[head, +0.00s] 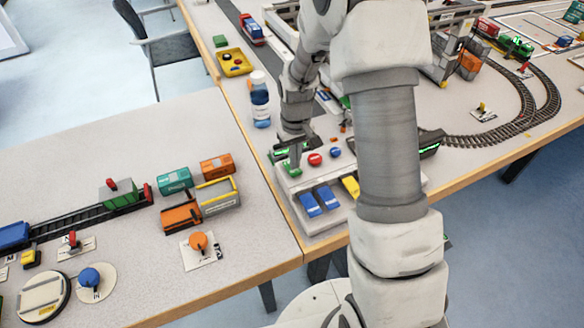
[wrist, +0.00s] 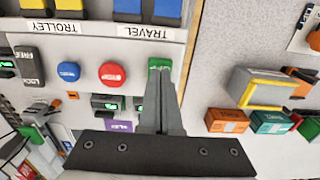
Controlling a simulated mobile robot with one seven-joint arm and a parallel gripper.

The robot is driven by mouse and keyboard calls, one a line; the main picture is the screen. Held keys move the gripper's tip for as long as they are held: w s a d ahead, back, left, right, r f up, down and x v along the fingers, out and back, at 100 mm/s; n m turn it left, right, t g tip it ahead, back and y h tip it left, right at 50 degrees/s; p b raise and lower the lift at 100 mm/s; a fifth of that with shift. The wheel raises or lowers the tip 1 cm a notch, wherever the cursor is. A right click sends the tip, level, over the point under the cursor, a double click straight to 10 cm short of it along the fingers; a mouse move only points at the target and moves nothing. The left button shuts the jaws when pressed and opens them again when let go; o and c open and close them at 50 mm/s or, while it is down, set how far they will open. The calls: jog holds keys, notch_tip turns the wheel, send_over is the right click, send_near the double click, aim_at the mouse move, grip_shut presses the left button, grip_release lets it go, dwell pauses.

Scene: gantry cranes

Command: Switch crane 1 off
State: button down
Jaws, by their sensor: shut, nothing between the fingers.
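A pale control panel (head: 313,228) stands at the table's edge in the head view. It has a red button (head: 315,159), a blue button (head: 335,152) and a green button (head: 293,171). In the wrist view the red button (wrist: 112,74) and blue button (wrist: 68,71) are clear of my fingers. My gripper (head: 295,166) is shut and empty, pointing down at the green button. In the wrist view its fingertips (wrist: 161,72) partly cover the green button (wrist: 158,63); I cannot tell whether they touch it. No crane number is readable on the panel.
The panel has blue levers (head: 309,204) near its front, and TROLLEY and TRAVEL labels show in the wrist view. Toy wagons (head: 174,181) and an orange knob (head: 198,241) are on the left table. My arm hides the panel's right part.

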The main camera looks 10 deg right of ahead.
jog(key=shift+f+b, duration=0.6)
jog(key=shift+f, duration=0.25)
jog(key=shift+r, duration=0.1)
dwell(0.3)
jog(key=shift+r+p, duration=2.45)
jog(key=shift+r, duration=1)
